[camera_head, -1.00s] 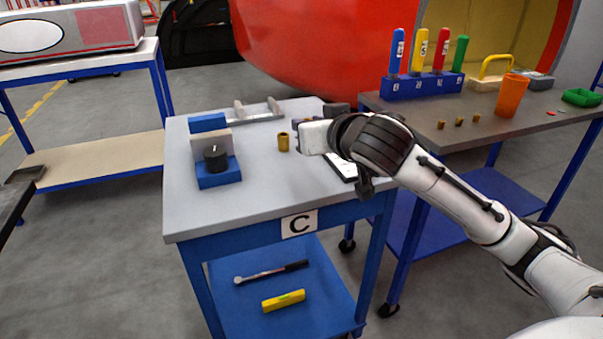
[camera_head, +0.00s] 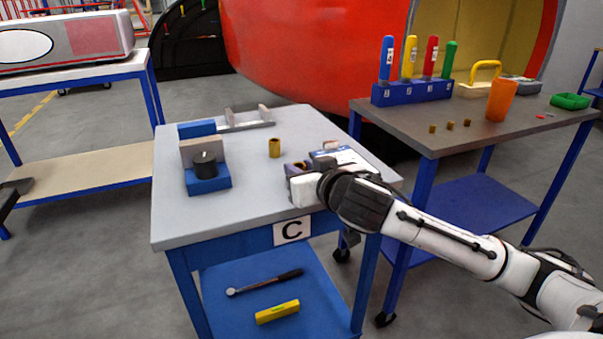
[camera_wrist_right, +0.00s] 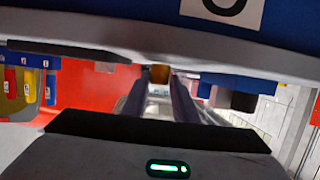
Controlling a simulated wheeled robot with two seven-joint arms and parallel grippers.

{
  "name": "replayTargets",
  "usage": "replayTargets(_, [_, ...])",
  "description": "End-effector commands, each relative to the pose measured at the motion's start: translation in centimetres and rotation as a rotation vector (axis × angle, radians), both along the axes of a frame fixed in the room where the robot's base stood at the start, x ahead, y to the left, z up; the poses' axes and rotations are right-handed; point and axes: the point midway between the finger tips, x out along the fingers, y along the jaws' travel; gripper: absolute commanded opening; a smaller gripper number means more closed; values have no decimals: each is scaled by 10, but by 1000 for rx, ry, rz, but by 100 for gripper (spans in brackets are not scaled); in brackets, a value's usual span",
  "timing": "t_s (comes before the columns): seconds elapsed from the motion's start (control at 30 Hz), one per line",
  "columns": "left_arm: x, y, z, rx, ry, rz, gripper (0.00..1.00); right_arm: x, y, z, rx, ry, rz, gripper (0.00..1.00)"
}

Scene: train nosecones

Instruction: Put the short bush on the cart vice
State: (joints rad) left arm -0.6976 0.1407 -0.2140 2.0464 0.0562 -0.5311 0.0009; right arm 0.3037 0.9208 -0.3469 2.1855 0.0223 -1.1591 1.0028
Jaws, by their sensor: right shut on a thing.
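My right gripper (camera_head: 299,168) is low over the front right part of the cart top. Its purple fingers (camera_wrist_right: 160,98) are shut on a small brass-coloured bush (camera_wrist_right: 160,74), which is mostly hidden in the head view. Another brass bush (camera_head: 274,148) stands upright on the cart top, to the left of and beyond the gripper. A blue and grey block assembly with a black round part (camera_head: 207,180), which looks like the cart vice, stands at the cart's left, apart from the gripper. My left gripper is not in view.
A grey bracket with two uprights (camera_head: 248,121) lies at the cart's back. The side table (camera_head: 470,142) holds several small brass pieces, an orange cup (camera_head: 502,100) and a tool rack (camera_head: 412,92).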

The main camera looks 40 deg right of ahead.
Motion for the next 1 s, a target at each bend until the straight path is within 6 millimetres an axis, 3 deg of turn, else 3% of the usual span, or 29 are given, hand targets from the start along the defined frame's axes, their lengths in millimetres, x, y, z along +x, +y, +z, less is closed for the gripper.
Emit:
replayTargets(0.23, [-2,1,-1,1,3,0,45,0,0,-4,1,-1,1,3])
replayTargets(0.27, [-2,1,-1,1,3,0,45,0,0,-4,1,-1,1,27])
replayTargets(0.37, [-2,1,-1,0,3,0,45,0,0,-4,1,0,1,44])
replayTargets(0.67, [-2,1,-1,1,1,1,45,0,0,-4,0,-1,1,44])
replayTargets(0.8, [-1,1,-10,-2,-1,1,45,0,0,-11,-3,-1,2,44])
replayTargets(1.0, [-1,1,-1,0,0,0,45,-37,13,5,3,0,5,44])
